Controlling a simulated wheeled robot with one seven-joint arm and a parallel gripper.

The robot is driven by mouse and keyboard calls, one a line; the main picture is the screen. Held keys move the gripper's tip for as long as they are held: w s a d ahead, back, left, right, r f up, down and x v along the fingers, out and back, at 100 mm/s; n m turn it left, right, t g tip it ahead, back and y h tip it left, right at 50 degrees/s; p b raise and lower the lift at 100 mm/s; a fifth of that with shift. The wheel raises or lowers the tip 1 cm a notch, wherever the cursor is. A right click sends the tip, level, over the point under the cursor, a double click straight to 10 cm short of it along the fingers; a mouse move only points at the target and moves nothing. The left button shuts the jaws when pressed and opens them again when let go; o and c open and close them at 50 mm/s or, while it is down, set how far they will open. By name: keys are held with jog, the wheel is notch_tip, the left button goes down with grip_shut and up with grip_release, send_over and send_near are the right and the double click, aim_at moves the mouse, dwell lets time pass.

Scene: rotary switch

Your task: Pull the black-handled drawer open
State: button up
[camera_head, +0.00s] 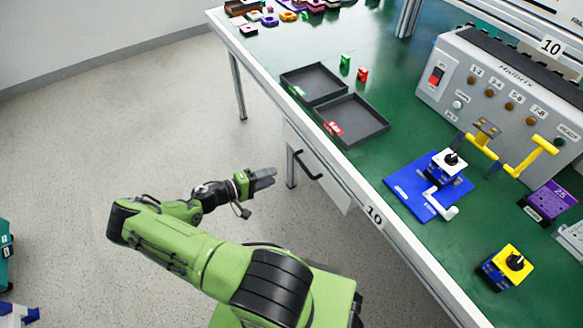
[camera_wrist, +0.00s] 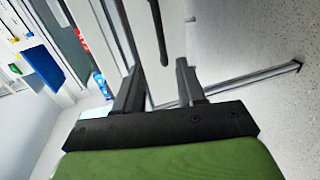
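The black drawer handle (camera_head: 308,165) is a bar on the white drawer front (camera_head: 328,186) below the table's near edge. The drawer looks shut. My gripper (camera_head: 270,176) is in front of the drawer, to the left of the handle and apart from it in the head view. In the wrist view my gripper (camera_wrist: 162,68) is open, with a clear gap between its two dark fingers. The handle (camera_wrist: 157,30) shows there as a dark bar beyond the fingertips, roughly in line with the gap. Nothing is held.
The green-topped table (camera_head: 400,160) stands above the drawer, and its white edge overhangs my gripper's side. Two black trays (camera_head: 372,113) lie on it. A grey switch box (camera_head: 500,95) and a blue plate (camera_head: 408,192) are further right.

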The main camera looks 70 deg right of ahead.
jog(key=b+x, duration=0.1)
jog(key=x, duration=1.1)
jog(key=shift+b, duration=0.4)
jog(key=shift+s+f, duration=0.1)
grip_shut()
